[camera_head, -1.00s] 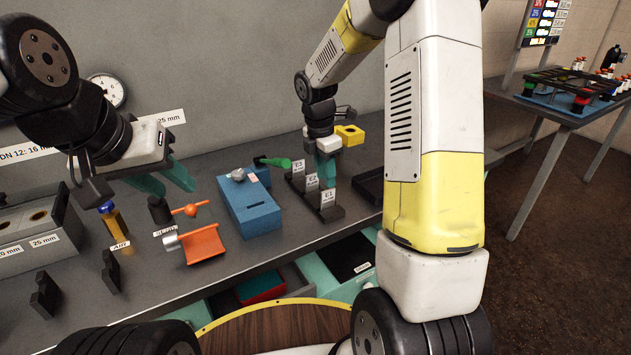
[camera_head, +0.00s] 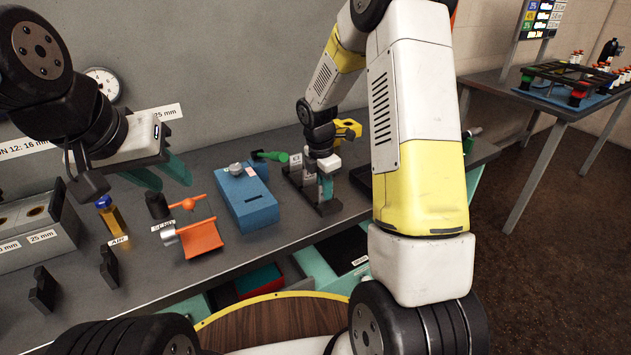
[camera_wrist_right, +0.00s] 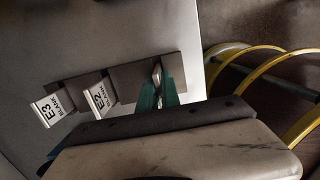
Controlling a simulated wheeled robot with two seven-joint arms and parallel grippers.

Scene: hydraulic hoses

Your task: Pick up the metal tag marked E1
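The rack (camera_head: 326,207) holds small upright metal tags on the bench. In the right wrist view, tag E3 (camera_wrist_right: 52,107) and tag E2 (camera_wrist_right: 100,97) stand in the rack's (camera_wrist_right: 135,78) left part. A metal piece (camera_wrist_right: 157,72), seen nearly edge-on at the third place, is between or just beyond my right fingertips (camera_wrist_right: 160,88); its marking is hidden. In the head view my right gripper (camera_head: 326,187) reaches down at the rack's near end. I cannot tell whether its fingers have closed on the piece. My left gripper (camera_head: 163,174) is open and empty above the bench.
An orange holder (camera_head: 201,240) stands farther left. A yellow block (camera_head: 348,130) is behind my right wrist. Yellow hoops (camera_wrist_right: 270,75) show beyond the bench edge in the wrist view.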

